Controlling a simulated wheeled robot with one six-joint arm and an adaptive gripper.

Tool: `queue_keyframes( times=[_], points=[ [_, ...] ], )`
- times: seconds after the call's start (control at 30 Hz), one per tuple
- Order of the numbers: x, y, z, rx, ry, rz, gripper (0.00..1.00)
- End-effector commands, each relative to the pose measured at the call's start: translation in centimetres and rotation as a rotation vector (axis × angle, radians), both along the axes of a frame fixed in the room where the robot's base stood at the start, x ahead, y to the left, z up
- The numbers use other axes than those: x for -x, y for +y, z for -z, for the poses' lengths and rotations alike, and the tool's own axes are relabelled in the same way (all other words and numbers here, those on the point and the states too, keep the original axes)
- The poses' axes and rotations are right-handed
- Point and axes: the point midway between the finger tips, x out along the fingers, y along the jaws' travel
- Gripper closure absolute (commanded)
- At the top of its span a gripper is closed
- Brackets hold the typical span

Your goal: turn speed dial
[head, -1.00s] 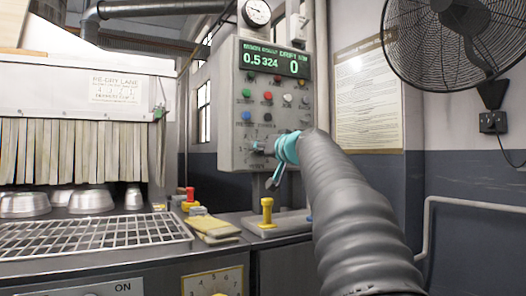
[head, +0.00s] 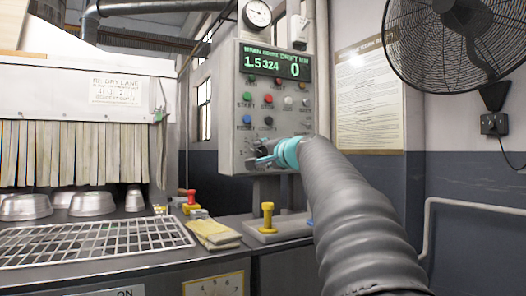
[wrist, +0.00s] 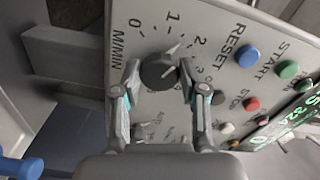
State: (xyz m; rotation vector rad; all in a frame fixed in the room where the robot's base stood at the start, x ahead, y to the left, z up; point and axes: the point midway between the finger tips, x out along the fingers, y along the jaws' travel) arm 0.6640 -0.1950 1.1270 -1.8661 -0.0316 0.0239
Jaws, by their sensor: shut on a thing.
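The speed dial (wrist: 157,70) is a dark round knob on the grey control panel (wrist: 150,20), marked M/MIN with a scale starting at 0. Its pale pointer sits between 1 and 2. My gripper (wrist: 159,82) is shut on the dial, one finger on each side of it. In the head view my gripper (head: 266,157) is at the panel's lower part and partly hides the dial. The green display (head: 276,63) reads 1.5, 324 and 0.
Coloured buttons, among them a blue RESET button (wrist: 247,56) and a green START button (wrist: 288,69), lie close to the dial. A yellow-knobbed post (head: 267,216) stands below the panel. A wire rack (head: 90,241) and metal pans (head: 92,203) are at left.

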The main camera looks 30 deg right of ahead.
Motion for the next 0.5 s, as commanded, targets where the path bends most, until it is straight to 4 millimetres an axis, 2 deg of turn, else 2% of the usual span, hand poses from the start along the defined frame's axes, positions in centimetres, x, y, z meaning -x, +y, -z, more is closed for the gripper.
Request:
queue_keyframes(
  times=[0.2, 0.5],
  points=[
    [0.03, -0.02, -0.32, -0.151, 0.003, 0.001, 0.92],
    [0.02, -0.03, -0.3, -0.269, 0.005, 0.002, 0.92]
  ],
)
